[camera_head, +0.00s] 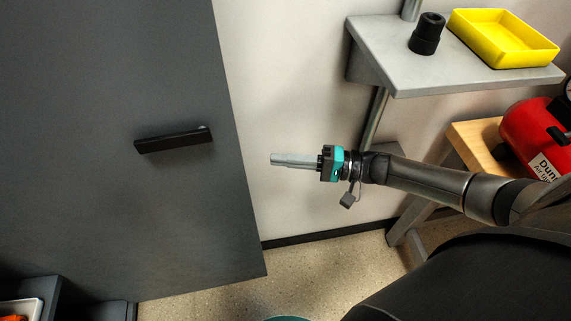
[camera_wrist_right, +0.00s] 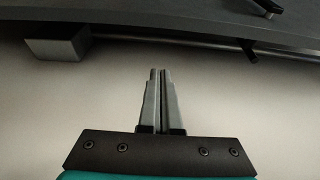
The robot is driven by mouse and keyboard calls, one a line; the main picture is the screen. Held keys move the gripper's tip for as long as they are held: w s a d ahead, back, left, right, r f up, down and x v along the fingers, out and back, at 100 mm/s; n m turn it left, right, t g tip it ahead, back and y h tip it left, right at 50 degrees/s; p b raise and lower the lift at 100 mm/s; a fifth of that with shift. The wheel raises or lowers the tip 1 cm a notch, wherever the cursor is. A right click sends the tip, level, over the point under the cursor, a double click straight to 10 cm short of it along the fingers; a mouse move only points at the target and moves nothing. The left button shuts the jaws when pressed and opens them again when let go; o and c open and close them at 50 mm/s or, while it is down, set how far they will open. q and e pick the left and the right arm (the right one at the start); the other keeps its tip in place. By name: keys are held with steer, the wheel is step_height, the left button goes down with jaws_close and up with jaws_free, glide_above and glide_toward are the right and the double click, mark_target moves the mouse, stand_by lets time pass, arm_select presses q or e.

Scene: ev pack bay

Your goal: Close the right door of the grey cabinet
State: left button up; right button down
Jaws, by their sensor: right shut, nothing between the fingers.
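The cabinet's dark grey door (camera_head: 100,210) fills the left of the head view, with its free edge slanting down toward the floor. A black bar handle (camera_head: 172,140) sits on its face. Part of the cabinet's inside seems to show at the lower left, so the door looks open. My right gripper (camera_head: 272,159) is to the right of the door's edge, apart from it, pointing left with its fingers together and empty. In the right wrist view its fingers (camera_wrist_right: 160,72) are shut against a pale background. My left gripper is not in view.
A grey wall shelf (camera_head: 390,62) holds a black cylindrical part (camera_head: 427,34) and a yellow tray (camera_head: 503,40). A red air tank (camera_head: 530,135) stands on a wooden-topped bench (camera_head: 478,135) at right. Speckled floor (camera_head: 225,298) shows below the door. The wall between door and gripper is bare.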

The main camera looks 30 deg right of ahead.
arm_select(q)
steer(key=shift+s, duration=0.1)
arm_select(e)
steer(key=a, duration=0.6)
steer(key=shift+a, duration=0.4)
steer(key=shift+s, duration=0.1)
